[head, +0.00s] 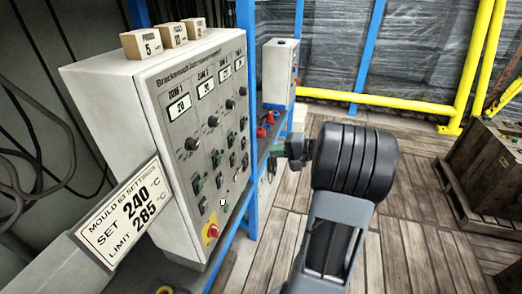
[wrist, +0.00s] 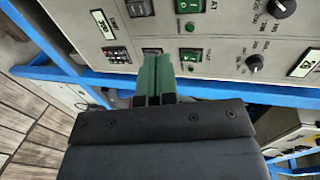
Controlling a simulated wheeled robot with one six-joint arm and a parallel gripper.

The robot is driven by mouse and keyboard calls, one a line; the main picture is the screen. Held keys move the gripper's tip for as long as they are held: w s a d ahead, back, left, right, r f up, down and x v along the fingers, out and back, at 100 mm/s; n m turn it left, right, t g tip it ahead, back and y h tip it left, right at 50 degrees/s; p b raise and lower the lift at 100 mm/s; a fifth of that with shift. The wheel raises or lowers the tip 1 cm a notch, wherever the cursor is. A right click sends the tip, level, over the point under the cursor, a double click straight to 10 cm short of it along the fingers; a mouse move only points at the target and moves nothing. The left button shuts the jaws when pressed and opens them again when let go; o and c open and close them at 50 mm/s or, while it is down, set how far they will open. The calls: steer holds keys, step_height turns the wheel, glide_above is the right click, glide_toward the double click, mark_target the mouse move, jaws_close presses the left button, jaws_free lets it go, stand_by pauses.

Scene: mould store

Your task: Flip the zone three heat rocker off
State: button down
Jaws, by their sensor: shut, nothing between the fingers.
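The grey control panel (head: 205,125) stands at left in the head view, with several zone columns of display, knob and rockers. The zone three column is third from the left, and its green rocker (head: 231,138) shows small below its knob (head: 229,104). Whether it is on or off is too small to tell. My gripper (head: 277,152) is to the right of the panel, apart from it in this view. In the wrist view its green fingers (wrist: 155,72) are together, empty, and overlap the panel's lower edge. Green rockers (wrist: 190,55) show there, but I cannot tell their zones.
A settings sign (head: 125,212) stands in front of the panel's lower left. A red stop button (head: 212,232) is at its lower corner. Numbered wooden blocks (head: 172,35) sit on top. Blue posts (head: 247,40) stand beside it. A wooden crate (head: 490,165) is at right.

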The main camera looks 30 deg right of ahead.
steer(key=shift+s+d, duration=0.65)
steer(key=shift+s, duration=0.1)
steer(key=s+a+f+g+h, duration=0.4)
steer(key=s+a+f+g, duration=0.3)
steer(key=g, duration=0.1)
steer(key=s+a+r+n+h+p, duration=0.2)
steer(key=a+r+n+h, duration=0.1)
steer(key=a, duration=0.4)
steer(key=s+a+r+n+h+p, duration=0.2)
steer(key=s+a+r+n, duration=0.1)
steer(key=a+r+n, duration=0.2)
steer(key=shift+s+a+n+h, duration=0.3)
steer(key=shift+a+n+h, duration=0.1)
steer(key=shift+a+n, duration=0.6)
steer(key=c, duration=1.8)
jaws_free()
steer(key=shift+c, duration=0.2)
